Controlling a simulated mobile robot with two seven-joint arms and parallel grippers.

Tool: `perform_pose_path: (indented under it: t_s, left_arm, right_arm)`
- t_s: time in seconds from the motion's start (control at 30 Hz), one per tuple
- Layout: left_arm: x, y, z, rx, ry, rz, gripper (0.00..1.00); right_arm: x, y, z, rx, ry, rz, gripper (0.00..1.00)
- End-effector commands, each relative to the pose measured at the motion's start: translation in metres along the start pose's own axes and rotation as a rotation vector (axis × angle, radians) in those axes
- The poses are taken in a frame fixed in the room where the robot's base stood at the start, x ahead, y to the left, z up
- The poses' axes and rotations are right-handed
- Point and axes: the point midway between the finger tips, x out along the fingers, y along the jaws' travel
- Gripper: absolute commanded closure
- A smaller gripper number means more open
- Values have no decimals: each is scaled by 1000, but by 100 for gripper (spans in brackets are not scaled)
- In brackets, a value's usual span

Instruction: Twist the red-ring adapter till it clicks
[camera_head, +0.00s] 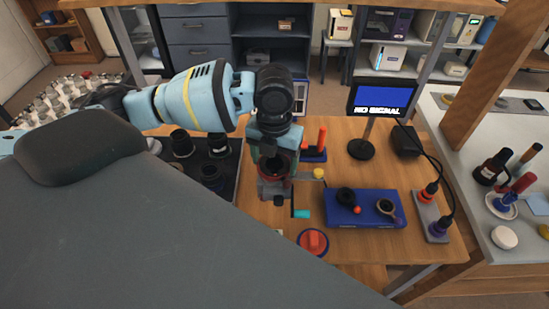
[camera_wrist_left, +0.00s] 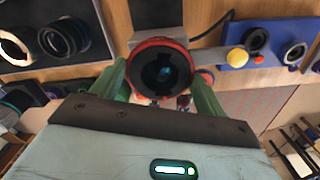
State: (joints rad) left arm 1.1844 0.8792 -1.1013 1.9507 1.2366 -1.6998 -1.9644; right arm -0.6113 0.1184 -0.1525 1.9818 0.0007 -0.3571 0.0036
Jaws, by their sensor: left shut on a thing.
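The red-ring adapter (camera_wrist_left: 163,68) is a black ring with a red rim, seated at a grey mount (camera_head: 276,190) on the wooden bench. In the head view, the adapter (camera_head: 272,170) is partly hidden by my left gripper (camera_head: 275,158), which reaches down onto it from above. In the left wrist view, the green fingers of my left gripper (camera_wrist_left: 160,82) stand on either side of the adapter and are shut on it. Its dark round opening faces the wrist camera. My right gripper is not in view.
A yellow-knobbed lever (camera_head: 319,173) sticks out right of the mount. A blue tray (camera_head: 365,222) with small rings lies further right. A dark tray (camera_head: 232,178) with lens parts is on the left. A monitor (camera_head: 383,98) reads "NO SIGNAL".

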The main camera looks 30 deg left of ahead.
Motion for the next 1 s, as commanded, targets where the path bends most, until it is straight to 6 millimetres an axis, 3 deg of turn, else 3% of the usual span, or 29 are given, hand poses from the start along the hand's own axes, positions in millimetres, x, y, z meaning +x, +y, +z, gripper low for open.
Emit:
perform_pose_path:
  t_s: [0.33,0.47,0.63,0.67,0.83,1.0]
  left_arm:
    - [0,0,0,54,-1,0,51]
    - [0,0,0,107,-1,0,64]
    - [0,0,0,109,-1,0,64]
    - [0,0,0,109,-1,0,24]
    - [0,0,0,108,-1,0,2]
    - [0,0,0,108,-1,0,1]
  right_arm:
    - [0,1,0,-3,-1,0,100]
    - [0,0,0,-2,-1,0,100]
    - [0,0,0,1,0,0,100]
    - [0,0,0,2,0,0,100]
    - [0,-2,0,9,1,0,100]
    - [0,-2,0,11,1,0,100]
